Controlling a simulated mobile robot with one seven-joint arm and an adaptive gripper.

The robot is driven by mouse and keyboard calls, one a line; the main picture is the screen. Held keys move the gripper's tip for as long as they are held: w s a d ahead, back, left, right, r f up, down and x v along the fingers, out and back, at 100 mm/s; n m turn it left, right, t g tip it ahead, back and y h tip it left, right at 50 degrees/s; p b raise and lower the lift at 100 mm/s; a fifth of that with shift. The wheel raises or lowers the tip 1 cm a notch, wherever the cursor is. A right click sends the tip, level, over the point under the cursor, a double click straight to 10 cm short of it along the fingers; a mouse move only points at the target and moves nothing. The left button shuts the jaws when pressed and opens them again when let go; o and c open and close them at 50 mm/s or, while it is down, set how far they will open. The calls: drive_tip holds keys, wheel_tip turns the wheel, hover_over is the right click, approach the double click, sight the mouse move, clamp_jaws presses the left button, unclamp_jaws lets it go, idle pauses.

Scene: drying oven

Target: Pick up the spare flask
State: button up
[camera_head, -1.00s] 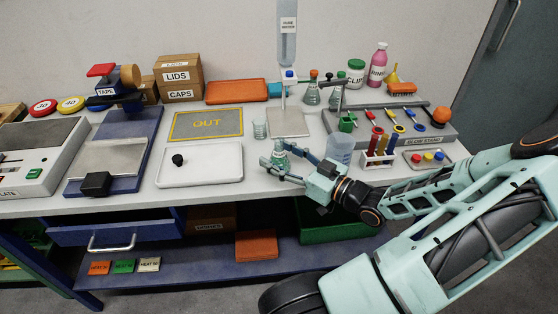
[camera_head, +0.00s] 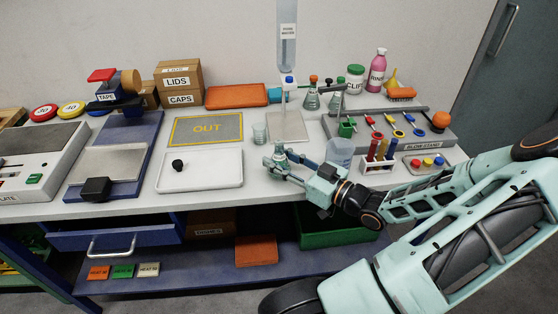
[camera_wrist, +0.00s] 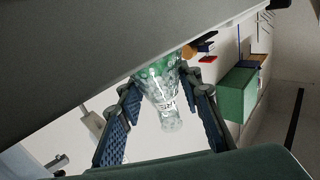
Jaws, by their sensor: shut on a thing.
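A small clear conical flask with green in it (camera_wrist: 160,88) is between the two blue-padded fingers of my gripper (camera_head: 278,161). In the head view the flask (camera_head: 280,151) is small and partly hidden by the fingers, at the front edge of the bench. My gripper also shows in the wrist view (camera_wrist: 163,95), with a finger on each side of the flask, shut on it. I cannot tell whether the flask's base touches the bench.
A white tray (camera_head: 228,172) lies to the left of my gripper, and a small beaker (camera_head: 259,133) stands behind it. Other flasks (camera_head: 312,99) stand farther back.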

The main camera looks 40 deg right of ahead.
drive_tip(key=shift+r, duration=0.75)
drive_tip(key=s+a+r+p, duration=0.3)
drive_tip(key=s+r+p, duration=0.6)
drive_tip(key=s+r, duration=0.4)
drive_tip(key=shift+s+a+r, duration=0.25)
drive_tip(key=shift+r, duration=0.7)
